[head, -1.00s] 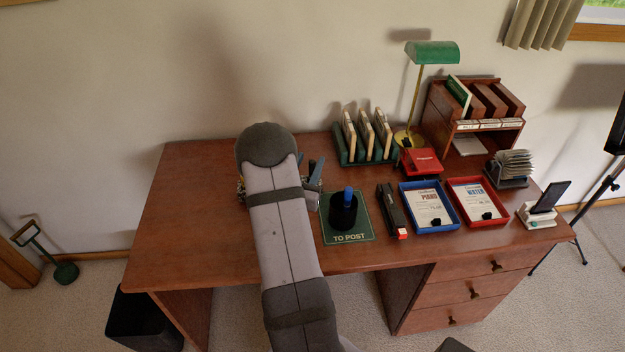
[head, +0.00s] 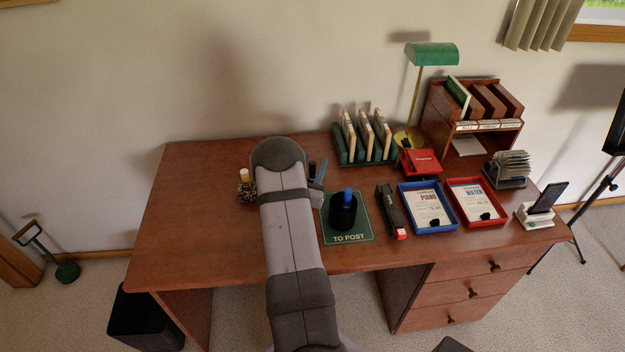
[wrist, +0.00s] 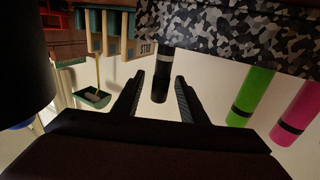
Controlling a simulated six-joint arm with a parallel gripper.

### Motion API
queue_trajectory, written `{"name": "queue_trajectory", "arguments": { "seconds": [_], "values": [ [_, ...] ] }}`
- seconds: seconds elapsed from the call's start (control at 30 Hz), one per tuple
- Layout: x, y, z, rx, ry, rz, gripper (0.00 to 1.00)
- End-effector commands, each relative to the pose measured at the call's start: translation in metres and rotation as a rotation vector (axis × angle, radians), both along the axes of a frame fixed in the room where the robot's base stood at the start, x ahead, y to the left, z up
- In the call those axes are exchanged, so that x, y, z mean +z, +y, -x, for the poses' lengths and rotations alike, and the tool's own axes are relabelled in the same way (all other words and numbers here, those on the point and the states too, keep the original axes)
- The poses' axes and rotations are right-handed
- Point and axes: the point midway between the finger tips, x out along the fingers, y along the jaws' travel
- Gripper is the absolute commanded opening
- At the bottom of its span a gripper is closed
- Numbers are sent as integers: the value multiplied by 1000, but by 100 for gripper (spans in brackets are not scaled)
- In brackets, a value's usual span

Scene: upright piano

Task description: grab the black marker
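The black marker (wrist: 162,80) has a pale band and sticks out of a black-and-white speckled holder (wrist: 225,35), which appears upside down in the wrist view. My gripper (wrist: 160,76) is open, with one finger on each side of the marker and visible gaps between. Green (wrist: 250,96) and pink (wrist: 296,112) markers stand in the same holder, to the right.
A black cup (head: 342,214) with a blue-topped item stands on the green TO POST mat (head: 360,232), close to my gripper. A green rack (head: 344,157), stapler (head: 391,211) and blue tray (head: 428,227) lie to the right. The desk's left side (head: 190,200) is clear.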

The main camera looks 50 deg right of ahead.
Motion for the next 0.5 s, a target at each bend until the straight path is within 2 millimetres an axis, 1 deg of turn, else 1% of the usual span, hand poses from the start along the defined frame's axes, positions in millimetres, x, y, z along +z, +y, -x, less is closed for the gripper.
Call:
{"name": "queue_trajectory", "arguments": {
  "seconds": [0.03,0.2,0.3,0.5],
  "values": [
    [2,-7,-1,-3,-2,2,39],
    [1,-22,-8,-1,0,0,39],
    [1,-26,-10,-1,0,1,39],
    [0,-28,-10,-1,0,0,39]
  ]
}}
